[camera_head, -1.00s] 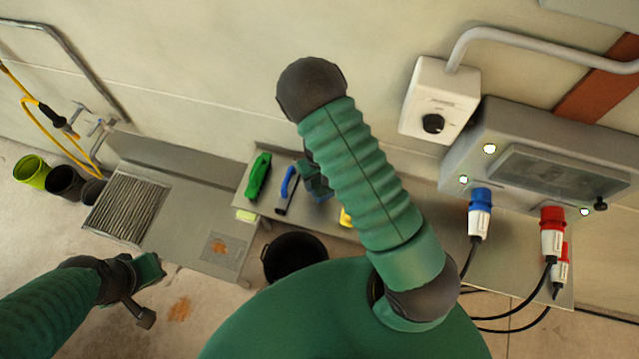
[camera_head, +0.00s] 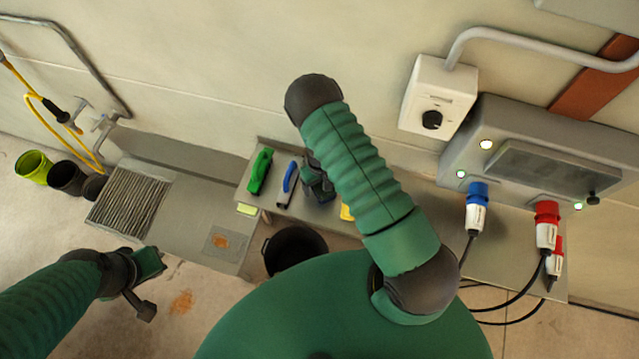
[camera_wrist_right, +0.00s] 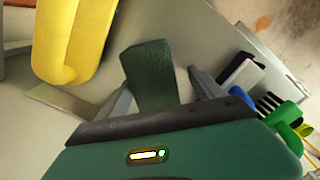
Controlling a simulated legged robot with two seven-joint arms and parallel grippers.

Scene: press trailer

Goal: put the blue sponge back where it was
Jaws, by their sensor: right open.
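My right gripper (camera_head: 318,182) is low over the grey shelf, mostly hidden behind my right arm. In the right wrist view its fingers (camera_wrist_right: 163,85) are apart, on either side of a dark green, rough-faced block (camera_wrist_right: 152,70). This block may be the blue sponge seen from its scouring side; no clear blue face shows there. In the head view a small dark blue patch (camera_head: 325,198) shows below the gripper. I cannot tell if the fingers touch the block. My left gripper (camera_head: 143,282) hangs at lower left, away from the shelf; its jaws are unclear.
A green brush (camera_head: 261,171) and a blue-handled tool (camera_head: 289,180) lie left of the right gripper. A yellow item (camera_head: 346,212) lies close on its other side. A black bucket (camera_head: 294,250) stands below.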

